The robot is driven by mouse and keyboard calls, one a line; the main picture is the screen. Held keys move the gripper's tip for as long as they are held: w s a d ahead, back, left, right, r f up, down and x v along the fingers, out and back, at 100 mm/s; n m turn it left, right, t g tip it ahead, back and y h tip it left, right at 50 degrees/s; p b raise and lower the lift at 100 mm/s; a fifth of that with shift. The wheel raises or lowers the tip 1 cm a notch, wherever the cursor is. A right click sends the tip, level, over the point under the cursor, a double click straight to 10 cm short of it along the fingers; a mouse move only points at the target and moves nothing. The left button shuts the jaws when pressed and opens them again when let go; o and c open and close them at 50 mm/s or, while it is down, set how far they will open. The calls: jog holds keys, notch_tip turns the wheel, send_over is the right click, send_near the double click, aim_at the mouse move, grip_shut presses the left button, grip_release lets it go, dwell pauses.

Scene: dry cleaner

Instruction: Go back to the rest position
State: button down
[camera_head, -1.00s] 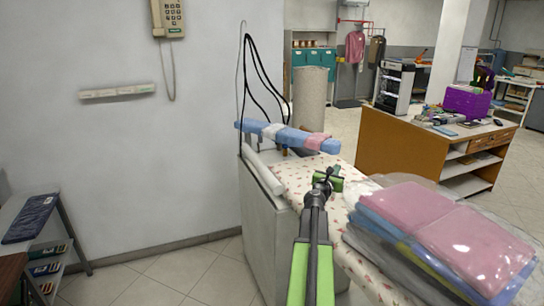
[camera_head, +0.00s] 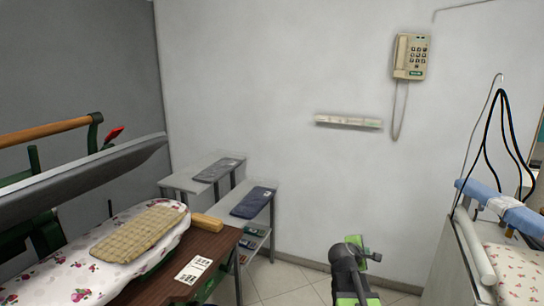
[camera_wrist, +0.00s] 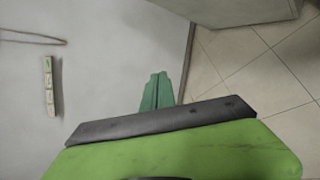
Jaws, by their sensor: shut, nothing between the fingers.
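My gripper (camera_head: 370,256) shows at the bottom of the head view, at the end of my green and black arm. It is in front of the white wall and floor, apart from any object. In the wrist view the green fingers (camera_wrist: 157,92) are together with nothing between them. The wall and tiled floor lie beyond them.
A pressing board with a floral cover (camera_head: 100,262) and a folded tan cloth stands at the left. Grey shelves (camera_head: 262,222) hold folded dark trousers. A floral ironing table (camera_head: 520,268) is at the right. A phone (camera_head: 411,56) hangs on the wall. Floor between is clear.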

jog(key=s+a+f+m+g+y, duration=0.4)
jog(key=s+a+m, duration=0.3)
jog(key=s+a, duration=0.2)
jog(key=s+a+f+m+g+y, duration=0.4)
jog(key=s+a, duration=0.5)
jog(key=a, duration=0.5)
notch_tip(320, 180, down, 3)
jog(key=m, duration=0.3)
jog(key=shift+a+r+m+y+p, duration=0.2)
jog(key=shift+m+y+p, duration=0.1)
jog(key=shift+m, duration=0.1)
jog(key=shift+s+f, duration=0.1)
